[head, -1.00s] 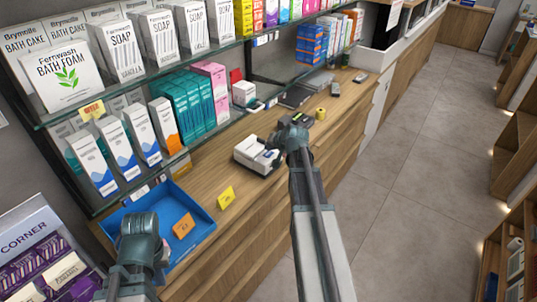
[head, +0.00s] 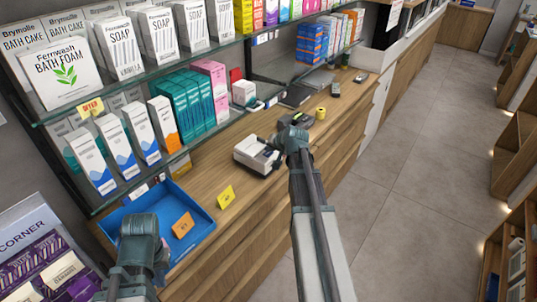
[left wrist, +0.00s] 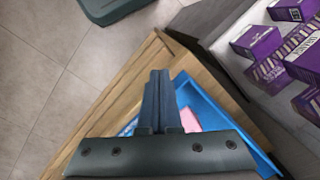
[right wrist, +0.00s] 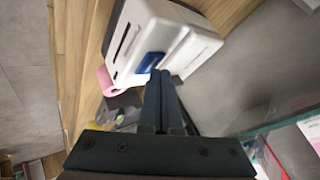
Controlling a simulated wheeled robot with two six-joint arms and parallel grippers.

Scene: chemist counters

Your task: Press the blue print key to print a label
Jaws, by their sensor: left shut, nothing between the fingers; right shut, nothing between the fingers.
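The white label printer (head: 257,155) stands on the wooden counter. In the right wrist view the printer (right wrist: 138,30) shows a blue key (right wrist: 151,62) on its face. My right gripper (right wrist: 160,75) is shut and empty. Its tips overlap the lower edge of the blue key in that view; I cannot tell whether they touch it. In the head view my right wrist is just right of the printer, and its fingertips are hard to make out. My left gripper (left wrist: 158,74) is shut and empty, over the counter edge by the blue tray (left wrist: 205,103).
The blue tray (head: 203,213) holds an orange card (head: 183,225). A yellow card (head: 226,197) stands on the counter. A yellow roll (head: 320,113) and a dark device lie beyond my right wrist. Glass shelves with boxes overhang the counter's back.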

